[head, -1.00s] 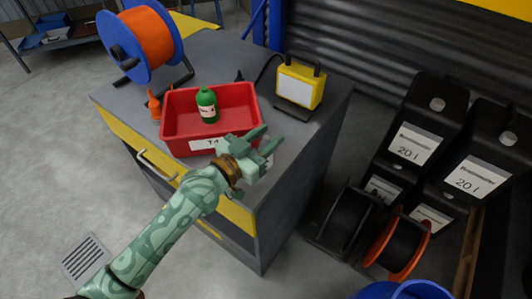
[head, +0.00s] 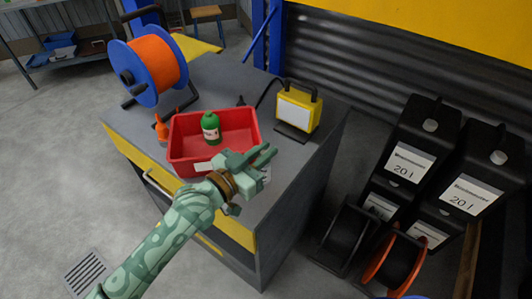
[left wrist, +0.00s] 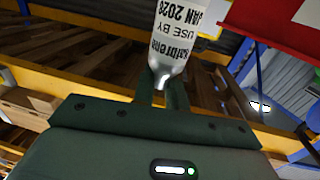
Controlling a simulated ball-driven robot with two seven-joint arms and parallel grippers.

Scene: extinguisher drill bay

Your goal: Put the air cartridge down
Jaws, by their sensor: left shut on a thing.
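My left gripper (head: 262,158) is just off the near right corner of the red tray (head: 176,143), over the grey cabinet top. In the left wrist view its fingers (left wrist: 163,92) are shut on the air cartridge (left wrist: 182,30), a pale cylinder with a silvery neck and a printed label reading "USE BY JAN 2028". The cartridge's far end is cut off by that view's edge. In the head view my gripper mostly hides it. I cannot tell whether it touches the cabinet top. My right gripper is not in view.
A green bottle (head: 211,128) stands inside the tray. An orange cable reel (head: 153,62) and a yellow lamp (head: 295,108) stand on the cabinet (head: 250,88). Black 20 l canisters (head: 408,145) stand to the right.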

